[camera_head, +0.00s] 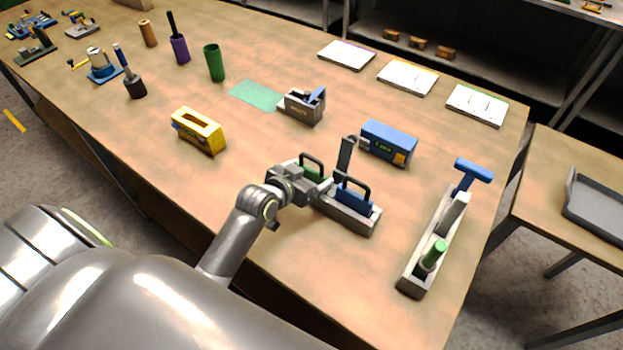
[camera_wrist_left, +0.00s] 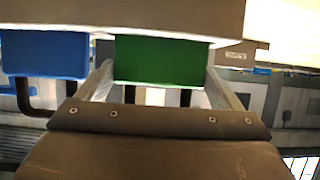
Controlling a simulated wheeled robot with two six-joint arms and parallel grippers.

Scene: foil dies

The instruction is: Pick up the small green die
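The green die (camera_head: 316,173), a block with a black loop handle, stands in a grey holder (camera_head: 345,217) near the table's front edge. A blue die (camera_head: 352,198) with a similar handle stands in the same holder, to its right. My left gripper (camera_head: 318,182) is at the green die and hides part of it. In the left wrist view the green die (camera_wrist_left: 161,60) shows between the two spread fingers (camera_wrist_left: 160,85), with its dark handle posts between them. The fingers look open; contact is not clear. The blue die (camera_wrist_left: 43,54) is just left of them. My right gripper is not in view.
A grey upright lever (camera_head: 345,155) stands just behind the holder. A blue box device (camera_head: 388,143) is behind it, and a long grey tray (camera_head: 416,267) with a green-handled tool lies to the right. A yellow device (camera_head: 198,130) stands to the left. The table between is clear.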

